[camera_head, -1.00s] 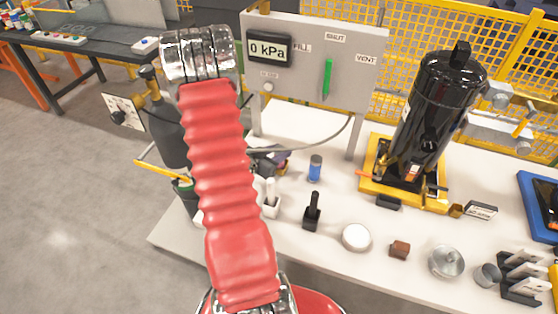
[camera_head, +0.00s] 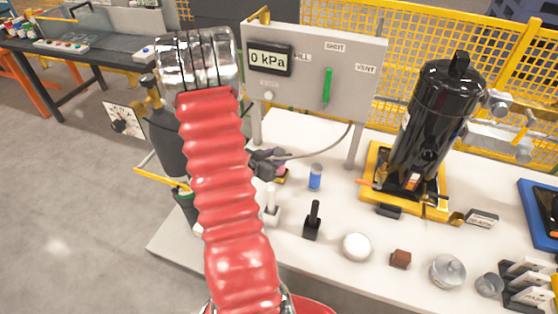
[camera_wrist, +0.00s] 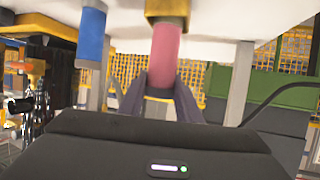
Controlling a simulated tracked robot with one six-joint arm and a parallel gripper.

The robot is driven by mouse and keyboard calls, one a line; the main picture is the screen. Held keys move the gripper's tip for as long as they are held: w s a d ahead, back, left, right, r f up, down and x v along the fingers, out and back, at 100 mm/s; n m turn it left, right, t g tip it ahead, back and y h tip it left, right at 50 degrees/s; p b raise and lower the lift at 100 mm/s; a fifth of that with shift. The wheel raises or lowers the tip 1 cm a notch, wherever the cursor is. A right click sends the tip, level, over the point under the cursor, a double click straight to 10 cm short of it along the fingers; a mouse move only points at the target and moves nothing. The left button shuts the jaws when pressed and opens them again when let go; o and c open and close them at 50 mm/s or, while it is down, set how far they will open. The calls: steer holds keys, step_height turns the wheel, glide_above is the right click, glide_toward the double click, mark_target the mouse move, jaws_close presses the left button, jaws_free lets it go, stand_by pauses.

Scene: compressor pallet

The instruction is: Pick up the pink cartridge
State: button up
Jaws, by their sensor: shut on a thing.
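The pink cartridge (camera_wrist: 164,58) is upright between the two dark fingers of my gripper (camera_wrist: 160,98) in the wrist view. Its gold end (camera_wrist: 166,10) is near the white tabletop, which shows at the top of that picture. My gripper is shut on it. In the head view my gripper (camera_head: 267,163) shows beside my red arm, with a small pink part of the cartridge (camera_head: 282,171) and its yellow end at its right. My arm hides part of this area. I cannot tell whether the cartridge touches the table.
A blue cylinder (camera_head: 315,177) stands close to the right; it shows in the wrist view too (camera_wrist: 92,36). The gauge panel (camera_head: 345,72) rises behind on posts.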

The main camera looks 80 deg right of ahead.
step_height(320, 180, up, 7)
steer(key=shift+r, duration=0.2)
stand_by(0.7)
